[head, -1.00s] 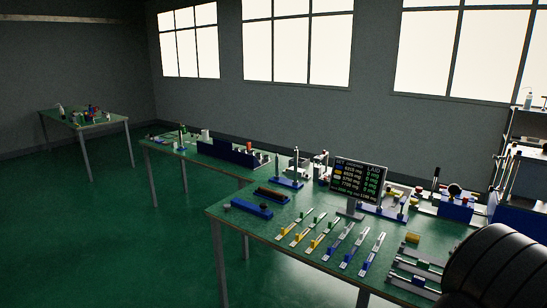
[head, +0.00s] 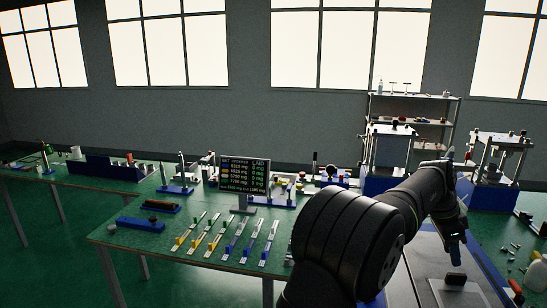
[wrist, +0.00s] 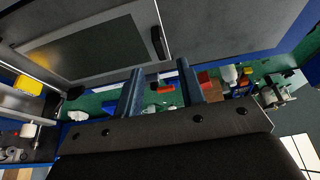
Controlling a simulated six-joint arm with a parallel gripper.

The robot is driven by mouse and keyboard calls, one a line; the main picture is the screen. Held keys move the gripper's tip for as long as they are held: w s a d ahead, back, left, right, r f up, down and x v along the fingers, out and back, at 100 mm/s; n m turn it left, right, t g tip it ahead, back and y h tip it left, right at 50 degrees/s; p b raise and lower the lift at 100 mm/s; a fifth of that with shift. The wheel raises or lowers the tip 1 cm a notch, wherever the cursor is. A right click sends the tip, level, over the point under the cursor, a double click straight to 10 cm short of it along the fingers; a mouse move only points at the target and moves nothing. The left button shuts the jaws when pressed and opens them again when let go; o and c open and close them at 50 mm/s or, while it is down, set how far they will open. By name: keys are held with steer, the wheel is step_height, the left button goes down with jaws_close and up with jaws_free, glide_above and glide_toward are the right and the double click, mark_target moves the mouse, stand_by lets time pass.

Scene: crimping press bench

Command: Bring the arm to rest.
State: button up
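My arm reaches from the lower middle of the head view towards the right, over the blue and grey equipment there. In the wrist view my gripper (wrist: 160,84) shows two dark fingers standing apart. Nothing is held between them; a bench strip with small parts shows behind the gap.
A green bench (head: 170,249) carries rows of coloured strips and a display screen (head: 245,178). Presses (head: 388,155) and a shelf (head: 418,97) stand at the back right. A grey panel with a dark handle (head: 455,279) lies below my arm. Open floor is at lower left.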

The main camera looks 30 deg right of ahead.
mark_target(456, 274)
steer(key=x, duration=0.7)
steer(key=shift+f, duration=0.2)
steer(key=shift+d+r, duration=0.1)
steer(key=shift+r, duration=0.25)
step_height(456, 274, up, 9)
steer(key=w+a+f+n+t, duration=0.1)
steer(key=w+a+n, duration=0.2)
steer(key=w, duration=0.8)
steer(key=w+a+f+n+t+h, duration=0.1)
steer(key=w+a+n, duration=0.15)
steer(key=w, duration=0.85)
steer(key=w+a+f+n+t, duration=0.15)
steer(key=w+a, duration=0.25)
steer(key=w, duration=0.7)
steer(key=w+a+f+n+t, duration=0.1)
steer(key=w+a+f+n, duration=0.2)
steer(key=w+a, duration=0.35)
steer(key=w+a+f+n, duration=0.3)
steer(key=w+a+f, duration=0.1)
steer(key=w+a, duration=0.25)
steer(key=w+a+f+n+t, duration=0.1)
steer(key=w+a+f+n, duration=0.1)
steer(key=a, duration=0.6)
steer(key=w+a+f+n+t+y, duration=0.1)
steer(key=w+a+f, duration=0.3)
steer(key=a, duration=0.5)
step_height(456, 274, down, 3)
steer(key=shift+w+r+n, duration=0.1)
steer(key=shift+w+n, duration=0.25)
steer(key=shift+n, duration=0.45)
